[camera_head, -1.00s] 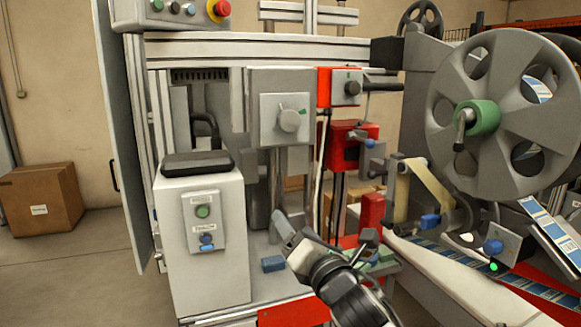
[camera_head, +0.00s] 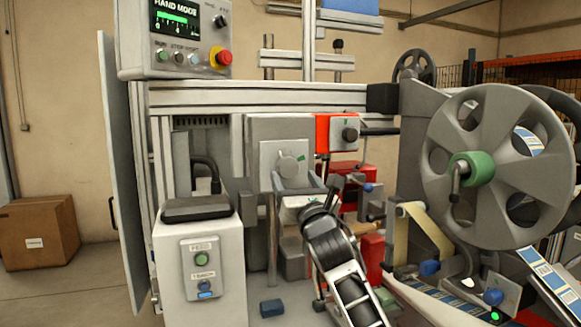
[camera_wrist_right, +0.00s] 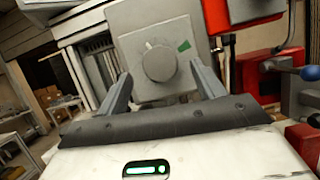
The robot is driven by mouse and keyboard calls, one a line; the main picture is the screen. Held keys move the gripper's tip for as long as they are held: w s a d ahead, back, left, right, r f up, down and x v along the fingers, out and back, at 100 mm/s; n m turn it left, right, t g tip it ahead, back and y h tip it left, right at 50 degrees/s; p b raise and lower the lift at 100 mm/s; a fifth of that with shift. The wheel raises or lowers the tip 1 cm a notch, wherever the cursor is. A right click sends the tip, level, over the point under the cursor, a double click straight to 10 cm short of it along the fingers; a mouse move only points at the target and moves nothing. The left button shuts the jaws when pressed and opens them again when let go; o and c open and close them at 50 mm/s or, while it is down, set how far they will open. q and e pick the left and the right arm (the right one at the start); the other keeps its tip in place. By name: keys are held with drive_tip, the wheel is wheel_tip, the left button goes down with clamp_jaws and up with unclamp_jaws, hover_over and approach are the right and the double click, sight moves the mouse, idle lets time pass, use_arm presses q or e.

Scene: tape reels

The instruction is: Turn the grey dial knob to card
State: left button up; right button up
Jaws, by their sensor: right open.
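The grey dial knob (camera_head: 288,165) sits on a square light-grey plate on the front of the machine's grey box. A small green mark is at the plate's upper right. In the right wrist view the knob (camera_wrist_right: 160,63) has a pale pointer line toward its upper left, and the green mark is to its right. My right gripper (camera_head: 303,182) is open just in front of and below the knob, apart from it. Its two fingers (camera_wrist_right: 165,88) stand on either side of the plate's lower part in the wrist view. My left gripper is not in view.
A red box with a black knob (camera_head: 350,134) is right of the dial plate. A large grey reel (camera_head: 440,200) with a green hub stands at the right. A white pedestal with buttons (camera_head: 198,255) stands lower left. A control panel (camera_head: 178,35) reads HAND MODE.

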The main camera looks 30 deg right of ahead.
sight(289, 170)
drive_tip(key=x, duration=0.2)
drive_tip(key=shift+w+r, duration=0.2)
drive_tip(key=shift+w, duration=0.1)
drive_tip(key=shift+w+d+r, duration=0.15)
drive_tip(key=shift+w+d, duration=0.05)
drive_tip(key=shift+w, duration=0.35)
drive_tip(key=c, duration=1)
drive_tip(key=shift+m, duration=0.4)
